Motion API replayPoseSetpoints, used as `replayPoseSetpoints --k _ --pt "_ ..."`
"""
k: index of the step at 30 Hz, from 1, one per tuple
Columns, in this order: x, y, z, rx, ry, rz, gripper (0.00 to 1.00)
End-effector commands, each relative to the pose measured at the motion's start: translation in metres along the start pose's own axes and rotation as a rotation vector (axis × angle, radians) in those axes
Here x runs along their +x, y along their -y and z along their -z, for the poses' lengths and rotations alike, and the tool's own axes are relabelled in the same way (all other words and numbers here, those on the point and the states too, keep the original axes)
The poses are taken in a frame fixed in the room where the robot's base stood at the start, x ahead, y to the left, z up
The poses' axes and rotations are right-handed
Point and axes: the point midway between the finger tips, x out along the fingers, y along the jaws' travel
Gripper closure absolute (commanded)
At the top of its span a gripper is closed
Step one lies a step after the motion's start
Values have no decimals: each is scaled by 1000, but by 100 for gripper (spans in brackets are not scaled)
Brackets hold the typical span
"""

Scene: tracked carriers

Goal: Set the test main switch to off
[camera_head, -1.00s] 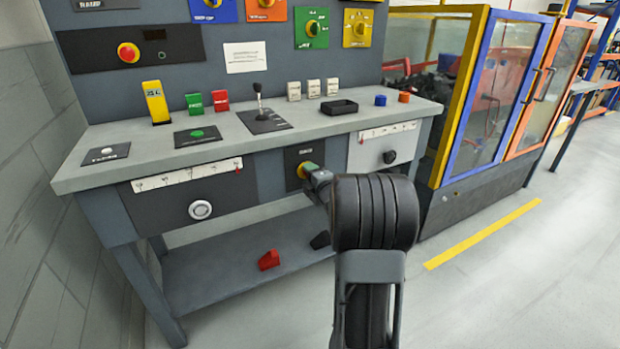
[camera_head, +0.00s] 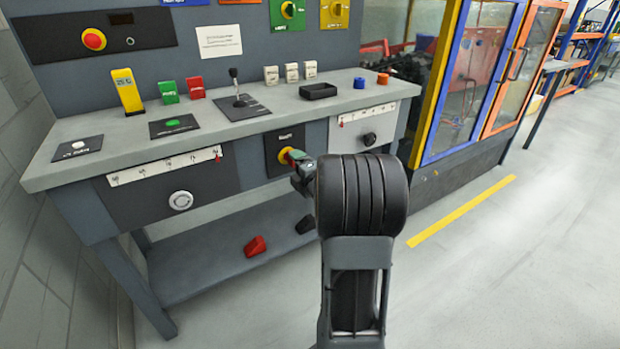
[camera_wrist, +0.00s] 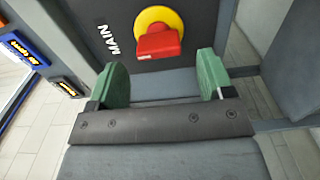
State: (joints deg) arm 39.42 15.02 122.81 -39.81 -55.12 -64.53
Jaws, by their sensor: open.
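The main switch is a red handle (camera_wrist: 158,43) on a yellow round plate (camera_wrist: 177,22), set in a dark panel with the word MAIN beside it in the wrist view. In the head view its yellow plate (camera_head: 284,156) shows on the bench front, partly covered by my gripper (camera_head: 300,167). In the wrist view my gripper (camera_wrist: 163,74) is open, with one green finger to each side of the handle and mostly lower in the picture. A gap shows between the handle and each finger. The handle lies nearly level in that picture, slightly tilted.
The bench top (camera_head: 232,130) above carries a yellow block (camera_head: 127,92), a lever (camera_head: 236,88) and a black tray (camera_head: 318,91). A red piece (camera_head: 255,246) lies on the lower shelf. Open floor lies to the right.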

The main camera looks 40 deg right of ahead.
Motion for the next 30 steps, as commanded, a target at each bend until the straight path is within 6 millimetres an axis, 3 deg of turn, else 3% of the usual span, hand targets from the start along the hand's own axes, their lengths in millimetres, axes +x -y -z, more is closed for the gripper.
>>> replayPoseSetpoints --k 6,15,30 --pt "-47 -3 -1 0 4 0 26" --pt "-90 -1 0 -1 2 0 26" --pt "-100 0 0 -1 0 -1 26"
